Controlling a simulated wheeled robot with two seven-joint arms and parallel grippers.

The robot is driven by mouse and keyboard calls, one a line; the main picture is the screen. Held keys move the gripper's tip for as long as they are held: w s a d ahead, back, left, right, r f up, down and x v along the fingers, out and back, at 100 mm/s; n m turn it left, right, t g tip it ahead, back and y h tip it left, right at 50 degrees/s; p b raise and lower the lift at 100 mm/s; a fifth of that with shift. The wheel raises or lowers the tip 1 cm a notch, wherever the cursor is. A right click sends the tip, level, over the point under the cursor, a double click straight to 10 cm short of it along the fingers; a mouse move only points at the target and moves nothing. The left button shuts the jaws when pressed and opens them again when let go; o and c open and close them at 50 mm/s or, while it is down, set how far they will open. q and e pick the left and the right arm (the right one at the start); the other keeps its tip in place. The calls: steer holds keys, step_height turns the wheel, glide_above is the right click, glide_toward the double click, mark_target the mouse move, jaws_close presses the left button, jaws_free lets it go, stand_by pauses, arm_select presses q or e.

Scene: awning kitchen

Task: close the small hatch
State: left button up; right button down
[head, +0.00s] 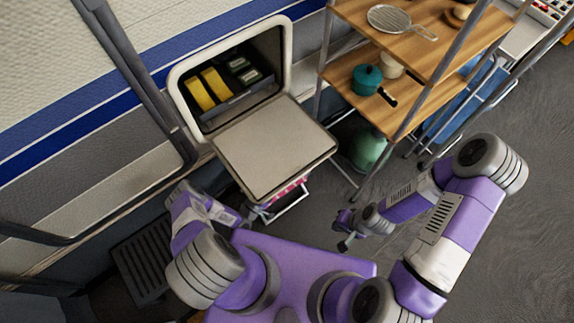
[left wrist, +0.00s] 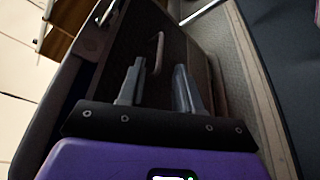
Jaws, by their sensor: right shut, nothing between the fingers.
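The small hatch is open in the striped wall. Its flat grey door (head: 275,148) hangs folded down and out from the lower edge of the framed opening (head: 177,100). My left gripper (head: 246,218) is low, below the door's near left edge, partly hidden in the head view. In the left wrist view its two fingers (left wrist: 160,80) stand apart with nothing between them, in front of a dark panel with a curved handle-like bar (left wrist: 157,52). I cannot tell whether it touches the door. My right gripper (head: 346,237) is shut and empty, right of and below the door.
Yellow and dark boxes (head: 208,88) sit inside the opening. A wooden shelf rack (head: 345,72) with a teal pot (head: 366,79) stands close right of the door. A green container (head: 368,148) is below it. Grey floor (head: 500,240) is free at the right.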

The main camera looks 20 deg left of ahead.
arm_select(q)
steer(key=x, duration=0.7)
steer(key=shift+c, duration=0.4)
jaws_close()
